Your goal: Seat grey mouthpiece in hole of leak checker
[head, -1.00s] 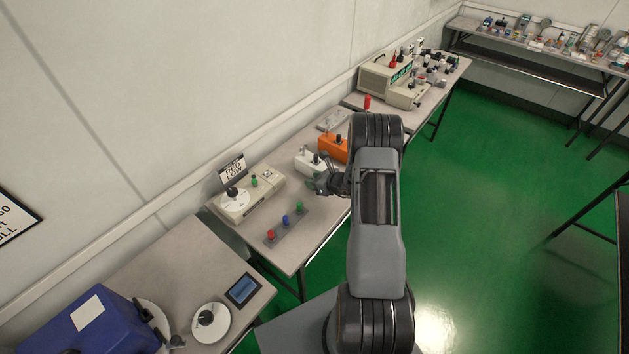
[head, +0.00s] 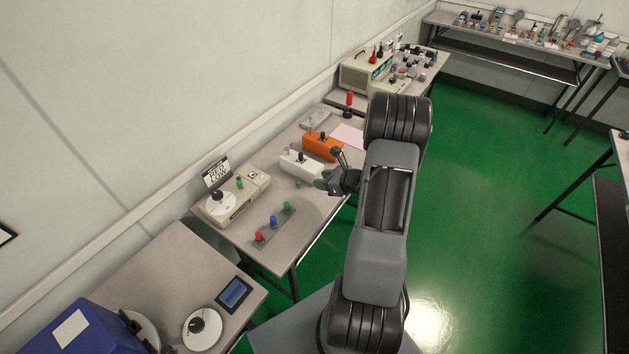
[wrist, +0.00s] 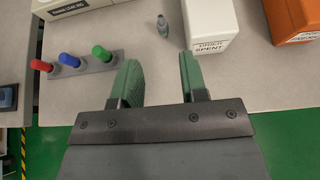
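A small grey piece (wrist: 162,24), which looks like the mouthpiece, is on the table just beyond my fingertips in the wrist view. In the head view it shows faintly in front of the white box (head: 298,183). My gripper (wrist: 158,62) is open, its two green-padded fingers apart with nothing between them. In the head view my gripper (head: 335,180) is near the table's front edge. The beige leak checker (head: 232,200) stands to the left, with a white dial and a green knob on top. Its hole cannot be made out clearly.
A rack with red, blue and green pegs (head: 272,226) lies in front of the checker. A white box (wrist: 210,22) is right of the grey piece, with an orange box (head: 321,146) beyond. A blue machine (head: 80,332) is on the nearer table.

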